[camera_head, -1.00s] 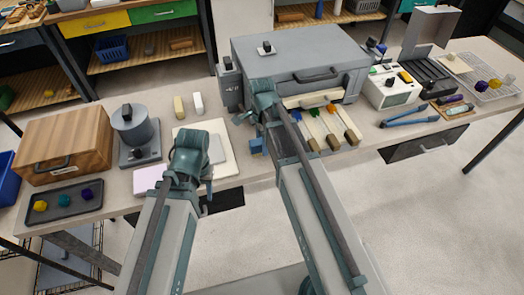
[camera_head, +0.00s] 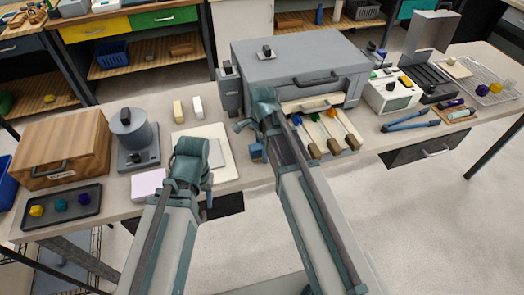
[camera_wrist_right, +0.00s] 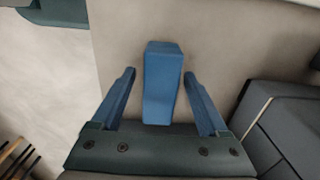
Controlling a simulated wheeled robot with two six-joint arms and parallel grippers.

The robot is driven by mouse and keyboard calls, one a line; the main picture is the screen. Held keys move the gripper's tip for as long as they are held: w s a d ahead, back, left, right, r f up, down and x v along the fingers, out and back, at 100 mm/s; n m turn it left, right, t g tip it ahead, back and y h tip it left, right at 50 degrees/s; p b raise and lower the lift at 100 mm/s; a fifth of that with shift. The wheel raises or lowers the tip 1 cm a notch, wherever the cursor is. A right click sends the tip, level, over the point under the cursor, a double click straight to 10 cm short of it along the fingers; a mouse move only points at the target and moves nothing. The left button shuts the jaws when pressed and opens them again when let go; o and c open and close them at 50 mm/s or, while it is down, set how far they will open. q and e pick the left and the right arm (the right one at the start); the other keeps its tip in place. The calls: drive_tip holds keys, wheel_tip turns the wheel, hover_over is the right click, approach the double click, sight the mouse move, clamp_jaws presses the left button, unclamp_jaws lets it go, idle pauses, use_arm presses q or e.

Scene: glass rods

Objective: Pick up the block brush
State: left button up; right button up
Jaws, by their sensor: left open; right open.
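A blue block-shaped object (camera_head: 257,152), which looks like the block brush, lies on the table near its front edge, left of the glass-rod tools. In the right wrist view the blue block (camera_wrist_right: 163,85) stands lengthwise between the two fingers of my right gripper (camera_wrist_right: 159,74), with a gap on each side. The fingers are open and do not touch it. In the head view my right gripper (camera_head: 247,124) is just above and behind the block. My left gripper (camera_head: 207,195) is by the front edge, near the pale board; its fingers are mostly hidden.
A large grey oven-like box (camera_head: 300,70) stands behind my right gripper. Several wooden-handled tools (camera_head: 333,132) lie to the right of the blue block. A pale board (camera_head: 222,160) and a grey device (camera_head: 137,135) are to the left.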

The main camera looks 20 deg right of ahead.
drive_tip(key=shift+c, duration=0.3)
clamp_jaws()
use_arm(q)
drive_tip(key=shift+r, duration=0.2)
use_arm(e)
drive_tip(key=shift+r, duration=0.2)
